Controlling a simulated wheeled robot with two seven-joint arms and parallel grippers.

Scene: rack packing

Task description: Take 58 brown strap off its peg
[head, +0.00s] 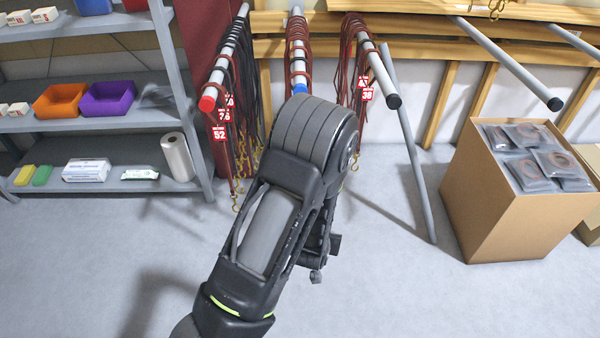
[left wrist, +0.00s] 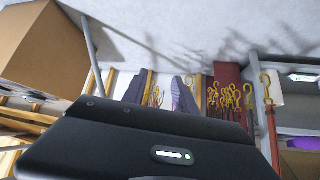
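Brown straps hang in bundles on pegs along the back wall. One bundle (head: 299,35) is on the blue-tipped peg (head: 299,82), its lower part hidden behind my left arm. Others hang on the red-tipped peg (head: 208,101) and the black-tipped peg (head: 393,100). My right gripper is not in view.
A grey shelf (head: 75,129) with bins and boxes stands at left. A cardboard box (head: 540,225) of bagged items stands at right. A slanted grey pole (head: 415,180) leans beside the black-tipped peg. More pegs (head: 510,65) project at right. The floor in front is clear.

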